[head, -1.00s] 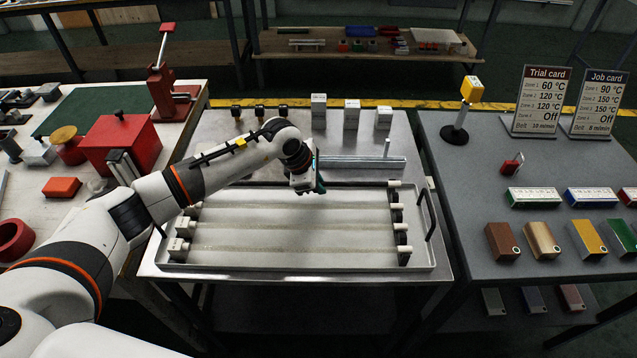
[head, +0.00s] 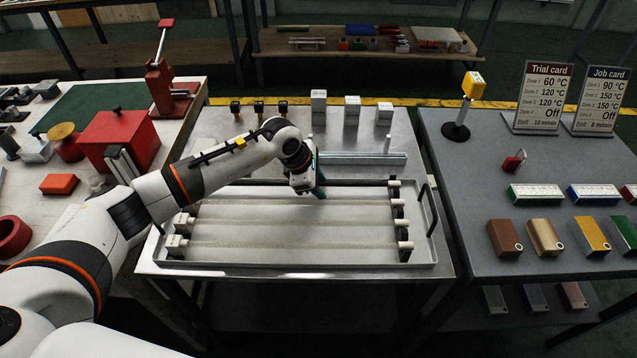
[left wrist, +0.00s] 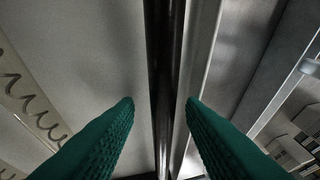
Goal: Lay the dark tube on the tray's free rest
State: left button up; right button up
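The dark tube (left wrist: 165,60) runs lengthwise between my left gripper's green fingers in the left wrist view. The fingers stand apart on either side of it, with a visible gap on the left and very little on the right. In the head view my left gripper (head: 318,188) is low over the far side of the pale tray (head: 300,265), right of its middle. The arm and gripper partly hide the far row. My right gripper is out of view.
A steel bar (head: 365,160) with an upright pin lies just behind the tray. White blocks (head: 352,110) and small dark pieces stand farther back. A dark handle (head: 431,210) rises at the tray's right end. A red box (head: 120,142) stands on the left table.

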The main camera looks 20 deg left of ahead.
pick_arm(q)
jog(key=v, duration=1.2)
jog(key=shift+b, duration=0.3)
